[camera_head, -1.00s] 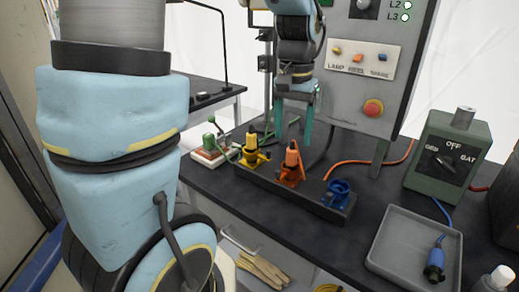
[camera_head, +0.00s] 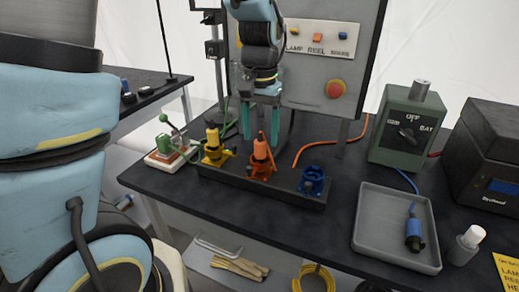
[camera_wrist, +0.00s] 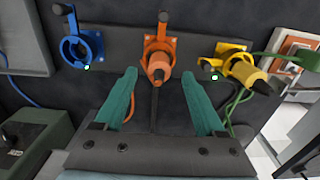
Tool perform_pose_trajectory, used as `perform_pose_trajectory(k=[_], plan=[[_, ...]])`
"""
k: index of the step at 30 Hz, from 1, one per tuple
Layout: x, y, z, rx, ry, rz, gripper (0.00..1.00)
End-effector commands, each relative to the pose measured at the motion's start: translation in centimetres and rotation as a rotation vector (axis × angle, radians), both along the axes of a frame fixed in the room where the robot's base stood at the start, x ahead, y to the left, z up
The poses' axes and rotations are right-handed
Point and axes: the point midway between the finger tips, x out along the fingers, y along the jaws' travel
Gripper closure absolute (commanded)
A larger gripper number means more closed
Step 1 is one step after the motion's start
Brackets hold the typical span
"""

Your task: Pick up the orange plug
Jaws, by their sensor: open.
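The orange plug (camera_head: 261,150) sits upright in the orange socket (camera_head: 262,169), in the middle of a dark socket rail on the table. In the wrist view the orange plug (camera_wrist: 158,68) shows just beyond and between the two green fingertips. My gripper (camera_head: 261,120) hangs above and behind the plug in the head view, pointing down. Its teal fingers are spread apart with nothing between them. It also shows in the wrist view (camera_wrist: 160,82). Whether the fingers reach the plug's height is hard to tell.
A yellow plug (camera_head: 213,142) stands in the left socket; the blue socket (camera_head: 313,181) on the right is empty. A blue plug (camera_head: 414,236) lies in the grey tray (camera_head: 370,232). A green selector box (camera_head: 407,130) stands behind the tray. The control panel (camera_head: 345,65) rises behind the rail.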

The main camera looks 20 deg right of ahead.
Motion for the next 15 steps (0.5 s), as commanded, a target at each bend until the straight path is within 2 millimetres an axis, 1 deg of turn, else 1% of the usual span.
perform_pose_trajectory(k=[3,7,10,15], plan=[[-0.4,0.3,-1.7,0.006,0.004,-0.001,0.28],[-0.4,0.3,-3.4,0.004,0.003,0.000,0.28],[-0.3,0.2,-4.0,0.001,0.001,0.001,0.28],[-0.3,0.2,-4.0,0.001,0.001,0.000,0.28]])
